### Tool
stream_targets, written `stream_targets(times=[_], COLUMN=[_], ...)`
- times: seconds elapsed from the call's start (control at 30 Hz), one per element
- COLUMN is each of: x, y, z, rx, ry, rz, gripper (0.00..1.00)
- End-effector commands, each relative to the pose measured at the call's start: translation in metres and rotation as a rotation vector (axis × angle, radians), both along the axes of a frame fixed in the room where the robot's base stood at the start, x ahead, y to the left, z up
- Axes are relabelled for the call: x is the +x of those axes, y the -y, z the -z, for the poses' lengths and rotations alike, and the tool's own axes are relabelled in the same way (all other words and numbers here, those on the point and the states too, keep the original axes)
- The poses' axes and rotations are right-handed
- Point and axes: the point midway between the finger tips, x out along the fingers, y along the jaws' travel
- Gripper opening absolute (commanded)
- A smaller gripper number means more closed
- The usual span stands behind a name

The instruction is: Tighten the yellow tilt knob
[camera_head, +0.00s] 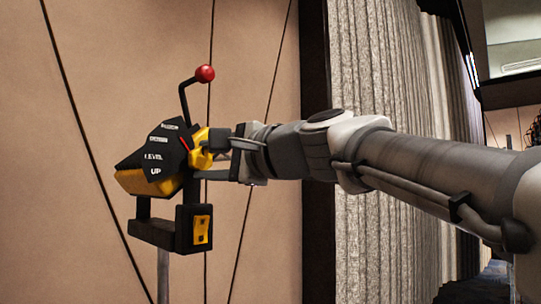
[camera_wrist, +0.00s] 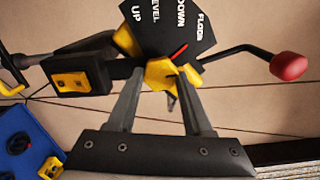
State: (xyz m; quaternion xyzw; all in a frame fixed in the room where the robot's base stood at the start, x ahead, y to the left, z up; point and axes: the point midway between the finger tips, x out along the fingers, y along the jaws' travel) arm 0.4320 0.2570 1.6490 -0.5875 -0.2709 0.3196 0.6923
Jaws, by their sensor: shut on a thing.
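The yellow tilt knob (camera_head: 200,154) sits on the front of a black, many-sided dial plate (camera_head: 157,152) with white words including UP, LEVEL and DOWN. It also shows in the wrist view (camera_wrist: 160,74). My gripper (camera_head: 218,152) reaches the knob from the right in the head view. In the wrist view its two grey fingers (camera_wrist: 161,80) are on either side of the knob, shut on it. The fingers hide part of the knob's sides.
A black lever with a red ball (camera_head: 205,73) rises above the dial. A black block with a yellow plate (camera_head: 202,229) hangs below. A blue box (camera_wrist: 24,145) shows at the lower left of the wrist view. Grey curtain (camera_head: 370,75) stands behind my arm.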

Motion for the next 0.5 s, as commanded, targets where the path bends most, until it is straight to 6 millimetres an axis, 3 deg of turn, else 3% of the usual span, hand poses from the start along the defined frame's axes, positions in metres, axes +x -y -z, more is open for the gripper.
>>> stream_targets(times=[0.5], x=[-0.0001], y=[0.0002], z=[0.0000], rx=[0.075], ry=[-0.086], rz=[0.001], gripper=[0.00])
